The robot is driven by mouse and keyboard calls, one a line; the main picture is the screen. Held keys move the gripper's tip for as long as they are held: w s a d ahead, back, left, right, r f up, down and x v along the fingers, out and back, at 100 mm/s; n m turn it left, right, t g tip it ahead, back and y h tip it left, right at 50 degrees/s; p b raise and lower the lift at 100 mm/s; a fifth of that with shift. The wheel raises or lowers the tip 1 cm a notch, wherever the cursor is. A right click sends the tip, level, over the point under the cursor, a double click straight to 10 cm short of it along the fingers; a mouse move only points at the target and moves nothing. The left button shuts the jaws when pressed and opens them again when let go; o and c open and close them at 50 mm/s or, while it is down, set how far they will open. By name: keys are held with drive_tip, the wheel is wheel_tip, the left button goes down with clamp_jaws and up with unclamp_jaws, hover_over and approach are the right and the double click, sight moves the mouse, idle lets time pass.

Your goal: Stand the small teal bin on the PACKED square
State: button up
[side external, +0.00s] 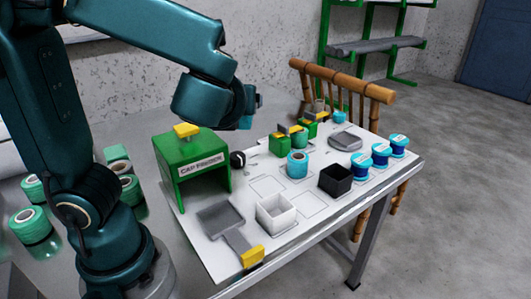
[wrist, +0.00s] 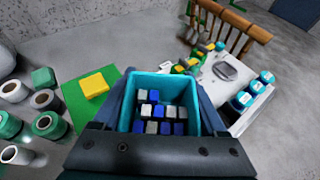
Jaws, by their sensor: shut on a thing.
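The small teal bin (wrist: 164,86) is between the fingers of my gripper (wrist: 162,105), which is shut on it. It holds several blue and grey blocks (wrist: 153,112). In the side view, my gripper (side external: 252,104) is raised above the far part of the white board (side external: 215,251), behind the green stand, and only a small teal part of the bin (side external: 245,123) shows below it. The board has outlined squares (side external: 268,185), one of them near the white box (side external: 311,204). I cannot read which one is marked PACKED.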

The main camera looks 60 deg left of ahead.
drive_tip(key=w+d+r+m+t+h, duration=0.3)
drive_tip(key=d+m+t+h, duration=0.2)
drive_tip(key=m+h, duration=0.2)
drive_tip(key=s+a+f+n+g+y, duration=0.3)
drive_tip(key=s+f+n+g+y, duration=0.6)
drive_tip(key=n+g, duration=0.4)
drive_tip(key=shift+a+f+n+y, duration=0.3)
drive_tip(key=shift+f+n+y, duration=0.15)
drive_tip(key=shift+n, duration=0.35)
drive_tip(key=shift+s, duration=0.1)
